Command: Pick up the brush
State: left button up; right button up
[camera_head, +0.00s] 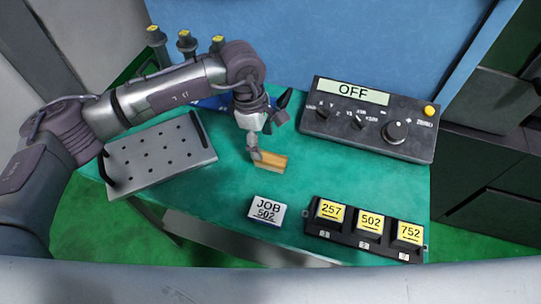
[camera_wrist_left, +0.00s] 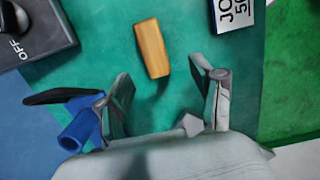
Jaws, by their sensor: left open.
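The brush looks to be the small tan wooden block (camera_head: 270,163) lying on the green table top. No bristles can be made out. It also shows in the left wrist view (camera_wrist_left: 152,48), ahead of the fingers and between their lines. My left gripper (camera_head: 256,154) is above the table at the block's left end and partly covers that end in the head view. Its fingers are spread with nothing between them in the left wrist view (camera_wrist_left: 165,95). The block is apart from both fingers there. My right gripper is not in view.
A control box (camera_head: 366,132) reading OFF stands at the back right. A JOB 502 card (camera_head: 267,211) and a black rack (camera_head: 340,240) with several numbered blocks are in front. A grey perforated plate (camera_head: 160,153) is on the left. A blue object (camera_head: 211,103) lies behind my arm.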

aim_at(269, 157)
pick_arm(q)
jog(key=f, duration=0.3)
jog(key=shift+w+d, duration=0.15)
jog(key=shift+d, duration=0.1)
jog(key=shift+w+d+f+p, duration=0.1)
jog(key=shift+f+p, duration=0.3)
jog(key=shift+f, duration=0.1)
jog(key=shift+s+d+f+p, duration=0.1)
jog(key=shift+d+f+p, duration=0.15)
jog(key=shift+f+p, duration=0.2)
jog(key=shift+s+d+f+p, duration=0.1)
jog(key=shift+d+f+p, duration=0.1)
jog(key=shift+f+p, duration=0.25)
jog(key=f, duration=0.3)
jog(key=shift+w+d, duration=0.1)
jog(key=shift+d, duration=0.15)
grip_shut()
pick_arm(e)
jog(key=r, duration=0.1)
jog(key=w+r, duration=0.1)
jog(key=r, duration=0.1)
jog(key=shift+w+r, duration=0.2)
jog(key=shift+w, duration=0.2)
